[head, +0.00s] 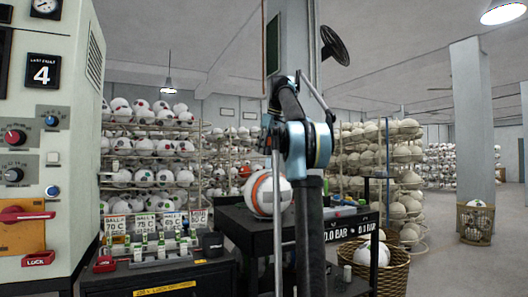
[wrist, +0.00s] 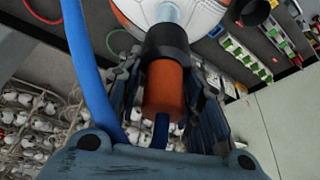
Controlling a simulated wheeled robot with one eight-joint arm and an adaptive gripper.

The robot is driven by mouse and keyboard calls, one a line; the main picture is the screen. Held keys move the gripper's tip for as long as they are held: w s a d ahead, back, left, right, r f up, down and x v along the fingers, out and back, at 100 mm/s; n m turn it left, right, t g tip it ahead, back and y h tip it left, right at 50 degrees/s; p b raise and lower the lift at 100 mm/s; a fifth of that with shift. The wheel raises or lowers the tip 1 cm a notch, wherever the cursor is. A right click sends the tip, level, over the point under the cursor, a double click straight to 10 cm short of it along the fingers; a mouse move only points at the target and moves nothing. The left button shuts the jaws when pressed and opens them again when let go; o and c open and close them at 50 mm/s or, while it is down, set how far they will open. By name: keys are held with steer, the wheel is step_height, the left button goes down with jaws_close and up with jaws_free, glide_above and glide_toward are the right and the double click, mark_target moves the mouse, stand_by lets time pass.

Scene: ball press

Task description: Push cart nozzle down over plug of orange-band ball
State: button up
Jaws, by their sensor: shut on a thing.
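The orange-band ball (head: 262,194) is white with orange stripes and rests on the black cart (head: 240,222). In the wrist view the ball (wrist: 205,18) fills the top edge, with a pale blue plug (wrist: 168,14) standing out of it. My gripper (wrist: 167,72) is shut on the nozzle (wrist: 164,90), which has an orange body, a black collar and a blue hose. The black collar lines up with the plug and meets its lower visible part; I cannot tell how far it goes over. In the head view my arm hides the gripper and nozzle.
A wicker basket (head: 388,272) with a ball is right of the cart. Ball racks (head: 150,150) fill the back. Open floor (head: 470,265) lies right.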

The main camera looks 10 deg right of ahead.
steer(key=shift+f, duration=2.05)
stand_by(0.5)
steer(key=o, duration=1.3)
steer(key=v, duration=1.1)
steer(key=shift+d+r, duration=0.2)
steer(key=shift+r, duration=0.15)
steer(key=shift+s, duration=0.1)
